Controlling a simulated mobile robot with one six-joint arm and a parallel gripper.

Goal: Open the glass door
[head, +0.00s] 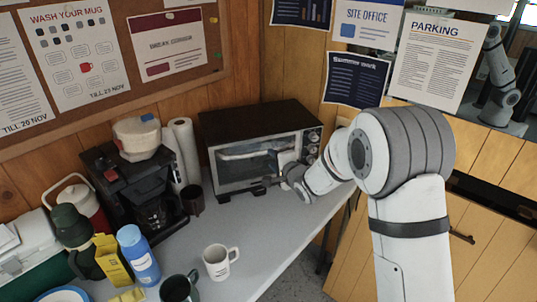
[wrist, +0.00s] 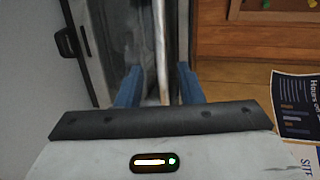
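The toaster oven (head: 262,128) stands at the back of the grey table with its glass door (head: 238,172) facing forward. The door looks shut, with a light handle bar across its upper part. My gripper (head: 284,166) is at the right part of the door front and hides some of it. In the wrist view, the two blue fingers of my gripper (wrist: 158,88) are apart, with the pale handle bar (wrist: 162,45) running between them. Gaps show between the bar and the fingers. The dark glass door (wrist: 122,45) also shows there, left of the bar.
A coffee maker (head: 128,190), paper rolls (head: 186,150) and a dark brown mug (head: 193,198) stand left of the oven. A white mug (head: 219,262), a blue bottle (head: 138,254) and a dark green mug (head: 180,288) stand nearer. The table before the oven is clear.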

